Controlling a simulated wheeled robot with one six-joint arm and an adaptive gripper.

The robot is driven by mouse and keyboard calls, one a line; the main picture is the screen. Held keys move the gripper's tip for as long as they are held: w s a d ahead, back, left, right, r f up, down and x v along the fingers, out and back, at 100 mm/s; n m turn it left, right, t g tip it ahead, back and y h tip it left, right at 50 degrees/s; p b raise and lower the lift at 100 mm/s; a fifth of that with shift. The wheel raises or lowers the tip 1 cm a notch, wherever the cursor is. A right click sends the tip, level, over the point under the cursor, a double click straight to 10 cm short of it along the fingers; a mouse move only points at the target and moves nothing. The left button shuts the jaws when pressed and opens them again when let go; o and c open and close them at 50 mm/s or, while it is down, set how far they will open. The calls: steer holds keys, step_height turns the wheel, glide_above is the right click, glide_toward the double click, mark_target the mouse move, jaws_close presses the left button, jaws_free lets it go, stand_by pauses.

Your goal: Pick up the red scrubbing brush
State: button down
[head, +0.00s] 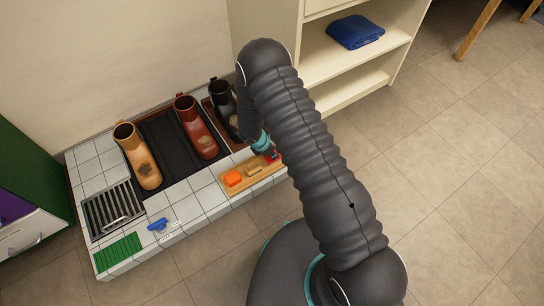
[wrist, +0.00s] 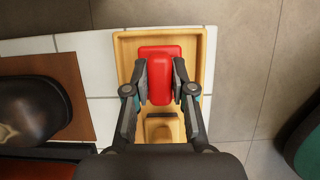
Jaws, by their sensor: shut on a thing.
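The red scrubbing brush (wrist: 160,58) is in the upper part of the wooden tray (wrist: 205,45) in the wrist view. My gripper (wrist: 160,82) is shut on it, with one finger against each side of its narrower part. I cannot tell whether the brush touches the tray floor. In the head view, a small part of the red brush (head: 272,156) shows at the tray's right end, and my arm hides much of that area.
A tan wooden brush (wrist: 162,128) and an orange block (head: 233,179) lie in the same tray. Boots stand behind it: tan (head: 139,158), red-brown (head: 196,128) and black (head: 222,105). A blue brush (head: 158,225) and green mat (head: 118,256) lie left on the tiled platform.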

steer(key=shift+r, duration=0.65)
step_height(320, 180, up, 3)
steer(key=shift+f, duration=0.15)
steer(key=s+d+r+b, duration=0.1)
steer(key=s+d+r, duration=0.3)
steer(key=d+r, duration=0.3)
steer(key=d, duration=0.3)
steer(key=shift+s+d, duration=0.2)
steer(key=shift+d, duration=0.2)
steer(key=c, duration=1.6)
jaws_free()
jaws_close()
